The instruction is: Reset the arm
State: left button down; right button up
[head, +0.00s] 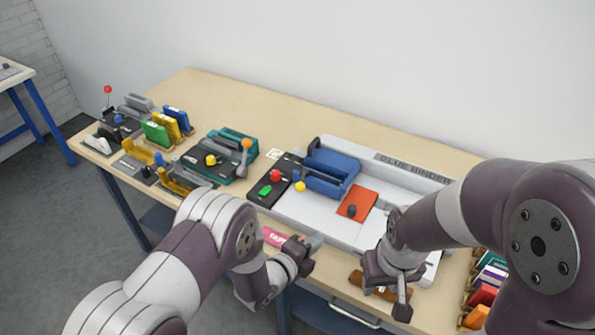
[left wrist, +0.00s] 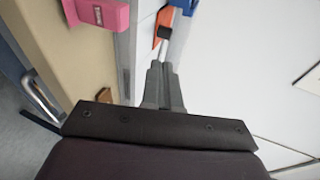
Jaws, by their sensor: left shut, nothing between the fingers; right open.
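My left gripper (head: 312,245) is over the front edge of the workbench, next to a pink block (head: 272,237) with lettering. Its two fingers also show in the left wrist view (left wrist: 163,82), pressed together with nothing between them. The pink block lies up and to the left there (left wrist: 103,12). My right gripper (head: 392,290) is over the front of the bench, in front of the glue binder (head: 405,190). It points down close to a brown wooden piece (head: 372,286) and is open. Its fingers are partly hidden by its own body.
The glue binder carries a blue clamp (head: 332,172) and an orange plate (head: 357,203) with a black knob. A teal machine (head: 232,144) and colored blocks (head: 165,125) stand at left. Colored books (head: 487,285) stand at right. The bench's (head: 270,105) back strip is clear.

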pick_arm(q)
jog(key=s+a+f+n+g+y, duration=0.65)
jog(key=a+n, duration=0.35)
jog(key=n, duration=0.2)
jog(key=s+a+r+n+g+y, duration=0.1)
jog(key=s+a+r+n, duration=0.4)
jog(key=a+r+n, duration=0.2)
jog(key=s+a+r+n+g+y, duration=0.1)
jog(key=s+a+r+n+y, duration=0.1)
jog(key=s+a+r+n, duration=0.3)
jog(key=a+r+n, duration=0.2)
jog(key=a+r, duration=0.2)
jog(key=r, duration=0.1)
jog(key=shift+s+r+g, duration=0.15)
jog(key=shift+s+g, duration=0.1)
jog(key=shift+g, duration=0.1)
jog(key=shift+s+a, duration=0.1)
jog(key=shift+s, duration=0.05)
jog(key=c, duration=1.8)
grip_release()
